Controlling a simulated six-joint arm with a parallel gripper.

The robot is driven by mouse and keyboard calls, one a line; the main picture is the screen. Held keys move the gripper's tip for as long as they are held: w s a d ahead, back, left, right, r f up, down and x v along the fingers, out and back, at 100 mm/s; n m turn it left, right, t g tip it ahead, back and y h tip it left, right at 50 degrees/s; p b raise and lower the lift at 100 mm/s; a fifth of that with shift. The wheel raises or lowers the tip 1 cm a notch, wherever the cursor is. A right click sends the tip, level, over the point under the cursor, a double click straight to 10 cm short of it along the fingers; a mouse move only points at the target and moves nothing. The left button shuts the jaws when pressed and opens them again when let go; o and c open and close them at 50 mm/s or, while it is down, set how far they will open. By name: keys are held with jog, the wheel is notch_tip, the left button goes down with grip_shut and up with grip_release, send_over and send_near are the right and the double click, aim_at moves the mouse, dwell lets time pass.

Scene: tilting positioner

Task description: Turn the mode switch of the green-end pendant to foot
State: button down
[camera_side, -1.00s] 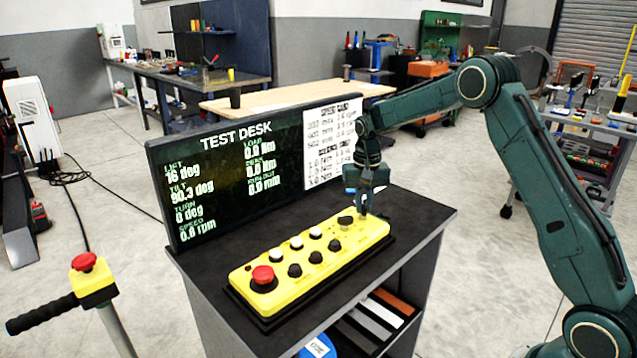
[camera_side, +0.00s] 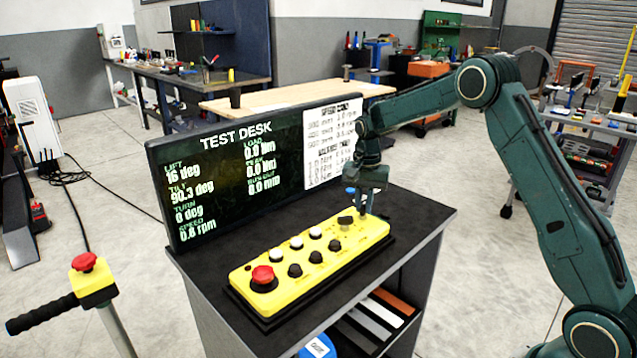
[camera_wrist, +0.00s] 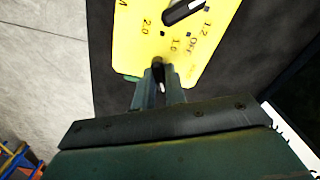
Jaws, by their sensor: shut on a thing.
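The yellow pendant (camera_side: 322,262) lies on the dark desk, with a red mushroom button at its left end. In the wrist view its near end (camera_wrist: 150,45) shows, with a bit of green (camera_wrist: 131,78) at the edge beside my fingers. My gripper (camera_side: 362,214) reaches down onto the pendant's right end. In the wrist view its fingers (camera_wrist: 160,84) are shut on a small black knob with a white mark (camera_wrist: 159,70), apparently the mode switch. The fingers hide the labels around it, so its setting cannot be read.
Another black knob with a white pointer (camera_wrist: 183,10) stands close by, near printed numbers and "OFF". Black and white buttons run along the pendant. The test desk screen (camera_side: 240,175) stands behind. A yellow box with a red button (camera_side: 93,278) stands at left.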

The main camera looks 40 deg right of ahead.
aim_at(364, 206)
jog(key=c, duration=1.4)
grip_release()
jog(key=shift+c, duration=0.2)
jog(key=shift+r, duration=0.1)
notch_tip(364, 206, up, 14)
